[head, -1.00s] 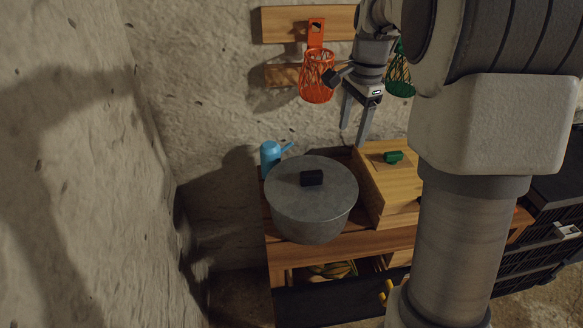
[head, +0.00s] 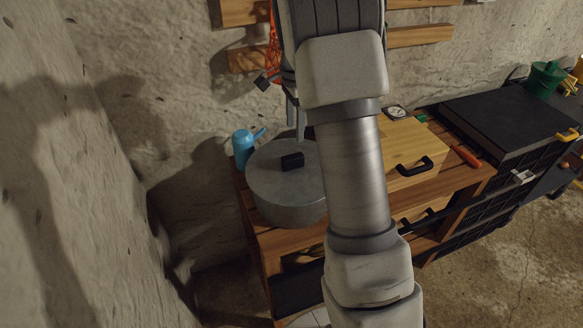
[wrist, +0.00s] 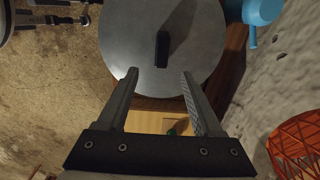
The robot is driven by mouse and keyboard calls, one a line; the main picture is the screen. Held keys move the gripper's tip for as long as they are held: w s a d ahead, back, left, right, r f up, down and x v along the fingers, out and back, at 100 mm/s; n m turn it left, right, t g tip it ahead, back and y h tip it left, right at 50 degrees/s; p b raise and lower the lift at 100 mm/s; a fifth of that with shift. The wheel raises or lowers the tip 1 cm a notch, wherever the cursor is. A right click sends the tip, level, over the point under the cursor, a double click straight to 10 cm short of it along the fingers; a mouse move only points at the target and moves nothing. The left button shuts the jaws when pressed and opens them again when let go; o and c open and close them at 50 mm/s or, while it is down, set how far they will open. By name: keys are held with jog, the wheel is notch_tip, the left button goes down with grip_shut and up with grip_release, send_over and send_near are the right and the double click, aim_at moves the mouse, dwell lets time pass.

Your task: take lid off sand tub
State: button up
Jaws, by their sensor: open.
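A round grey tub (head: 287,207) stands on the wooden bench. Its flat grey lid (head: 262,176) is on, with a black block handle (head: 292,161) in the middle. The lid (wrist: 130,35) and its handle (wrist: 162,50) also show in the wrist view. My gripper (head: 296,122) is open and empty, pointing down above the back of the lid. In the wrist view, the handle lies just beyond the gap between the fingertips (wrist: 158,74), apart from both fingers. My arm hides the right side of the tub in the head view.
A blue can (head: 243,148) stands close behind the tub at the left. A wooden box (head: 400,160) stands right of it, partly behind my arm. An orange basket (wrist: 300,145) hangs on the wall. The stone wall is close at the left.

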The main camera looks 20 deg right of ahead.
aim_at(293, 156)
jog(key=f, duration=1.2)
jog(key=shift+w+a+f, duration=0.15)
jog(key=shift+w+a, duration=0.05)
jog(key=shift+c, duration=0.3)
grip_shut()
